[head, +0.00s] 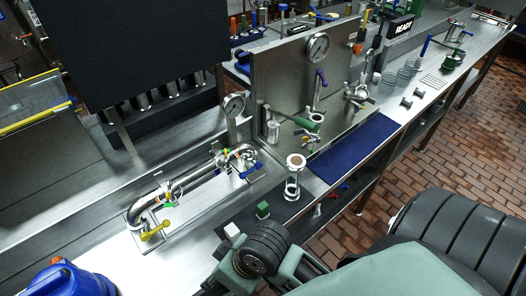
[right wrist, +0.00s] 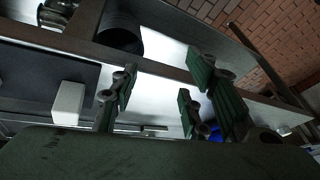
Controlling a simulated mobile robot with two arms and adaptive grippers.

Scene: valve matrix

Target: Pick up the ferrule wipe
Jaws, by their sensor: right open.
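A small white block (head: 232,231), which may be the ferrule wipe, sits at the near left end of the dark mat (head: 232,214) on the steel bench. A white block also shows in the right wrist view (right wrist: 68,103), left of the fingers. My right gripper (right wrist: 165,103) is open with nothing clearly between its green-padded fingers. It is apart from the block. In the head view my right wrist is just right of the block and its fingertips are mostly hidden. My left gripper is not in view.
A green block (head: 262,210) and a clear-walled cylinder (head: 293,178) stand on the mat beyond the white block. A pipe assembly (head: 185,190) lies to the left. A blue jug (head: 72,281) is at the lower left. A blue mat (head: 355,145) lies right of the cylinder.

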